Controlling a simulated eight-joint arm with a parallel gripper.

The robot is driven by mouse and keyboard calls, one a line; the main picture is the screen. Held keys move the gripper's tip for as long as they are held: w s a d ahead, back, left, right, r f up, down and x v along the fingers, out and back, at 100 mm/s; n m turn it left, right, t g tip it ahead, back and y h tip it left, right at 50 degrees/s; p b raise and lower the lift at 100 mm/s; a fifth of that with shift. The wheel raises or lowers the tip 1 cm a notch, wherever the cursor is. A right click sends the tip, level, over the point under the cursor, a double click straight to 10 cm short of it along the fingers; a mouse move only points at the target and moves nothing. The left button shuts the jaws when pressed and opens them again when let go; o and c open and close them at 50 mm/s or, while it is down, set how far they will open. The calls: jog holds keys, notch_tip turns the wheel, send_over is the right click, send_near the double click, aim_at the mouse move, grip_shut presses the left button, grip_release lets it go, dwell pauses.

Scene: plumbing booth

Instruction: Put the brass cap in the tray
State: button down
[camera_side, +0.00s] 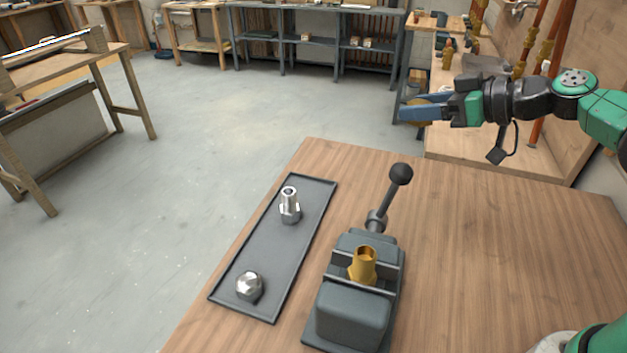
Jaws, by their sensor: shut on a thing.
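My gripper (408,107) is at the upper right, held above and beyond the far edge of the wooden table as seen here. Its blue fingers are shut on the brass cap (418,101), of which only a small gold-brown part shows between them. The dark grey tray (262,262) lies on the left part of the table, in front of and to the left of my gripper. A silver fitting (290,205) stands upright in the tray's far half. A silver hex cap (249,286) lies in its near half.
A grey vise (352,312) stands right of the tray, with a brass fitting (363,266) upright in its jaws. Its lever with a black ball knob (400,173) rises behind. The table's right side is clear. The tray's middle is free.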

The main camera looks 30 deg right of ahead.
jog(key=s+a+r+n+g+y, duration=0.3)
jog(key=a+n+g, duration=0.1)
jog(key=a+n, duration=0.15)
jog(key=s+a+r+n+g+y, duration=0.2)
jog(key=a+r+n+g+y, duration=0.2)
jog(key=a, duration=0.2)
notch_tip(320, 180, up, 5)
jog(key=n+g, duration=0.6)
jog(key=g, duration=0.1)
send_over(368, 253)
jog(key=shift+m, duration=0.35)
notch_tip(368, 253, down, 20)
jog(key=shift+r, duration=0.2)
jog(key=shift+c, duration=1.7)
grip_release()
